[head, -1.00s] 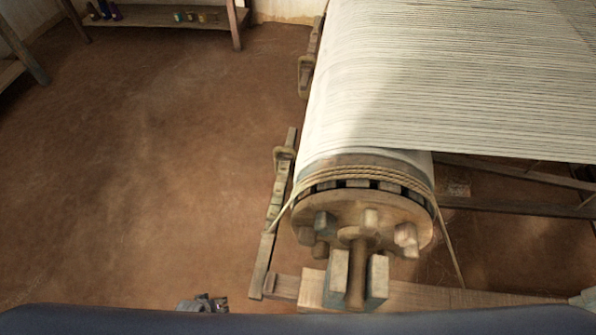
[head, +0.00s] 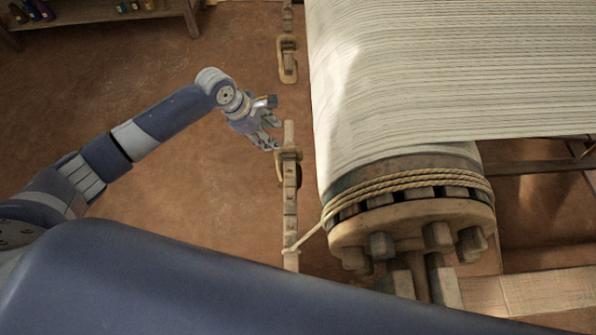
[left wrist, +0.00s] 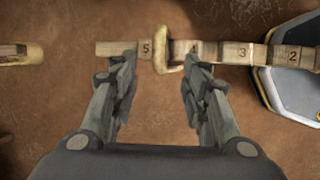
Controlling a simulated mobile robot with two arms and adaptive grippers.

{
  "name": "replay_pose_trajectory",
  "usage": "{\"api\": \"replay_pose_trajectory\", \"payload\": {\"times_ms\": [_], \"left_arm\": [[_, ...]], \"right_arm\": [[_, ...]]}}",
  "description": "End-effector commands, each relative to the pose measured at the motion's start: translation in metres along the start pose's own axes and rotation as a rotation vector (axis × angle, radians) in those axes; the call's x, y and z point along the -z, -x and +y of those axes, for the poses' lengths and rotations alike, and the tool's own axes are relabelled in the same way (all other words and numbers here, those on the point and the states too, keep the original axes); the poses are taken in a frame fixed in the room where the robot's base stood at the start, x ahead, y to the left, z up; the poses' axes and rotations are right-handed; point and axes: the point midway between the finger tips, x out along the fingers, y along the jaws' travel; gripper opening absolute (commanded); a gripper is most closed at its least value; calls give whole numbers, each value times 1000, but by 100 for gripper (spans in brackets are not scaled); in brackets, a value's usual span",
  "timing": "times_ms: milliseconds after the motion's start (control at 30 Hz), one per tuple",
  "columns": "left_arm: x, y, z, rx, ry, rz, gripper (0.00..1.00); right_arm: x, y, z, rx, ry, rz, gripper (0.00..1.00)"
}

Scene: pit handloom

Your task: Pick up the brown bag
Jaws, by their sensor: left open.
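I see no brown bag in either view now. My left gripper (head: 274,124) is open and empty, close to a notched wooden bar (head: 290,205) beside the loom. In the left wrist view its two fingers (left wrist: 160,72) are spread apart. The bar, marked with numbers (left wrist: 242,53), crosses just beyond the fingertips. A tan loop (left wrist: 172,58) around the bar lies between the fingers in that view; I cannot tell whether they touch it. My right gripper is not in view.
The loom's roller (head: 410,205), wound with rope (head: 415,183), and the pale warp (head: 440,70) fill the right. A low shelf (head: 100,18) with small coloured items stands at the back left. The brown floor (head: 150,210) between is open.

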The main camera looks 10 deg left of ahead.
Motion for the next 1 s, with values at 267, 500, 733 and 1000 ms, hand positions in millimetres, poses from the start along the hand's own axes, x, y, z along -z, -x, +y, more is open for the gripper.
{"api": "replay_pose_trajectory", "payload": {"times_ms": [267, 500, 733, 1000], "left_arm": [[-3, -25, -2, 14, 33, 0, 42], [-3, -50, -1, 10, 32, 0, 42], [-2, -69, 0, 10, 32, 0, 42], [-1, -100, 1, 11, 32, 1, 42]], "right_arm": [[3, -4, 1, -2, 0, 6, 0], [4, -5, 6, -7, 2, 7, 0], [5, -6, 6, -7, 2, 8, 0], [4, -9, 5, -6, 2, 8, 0]]}}
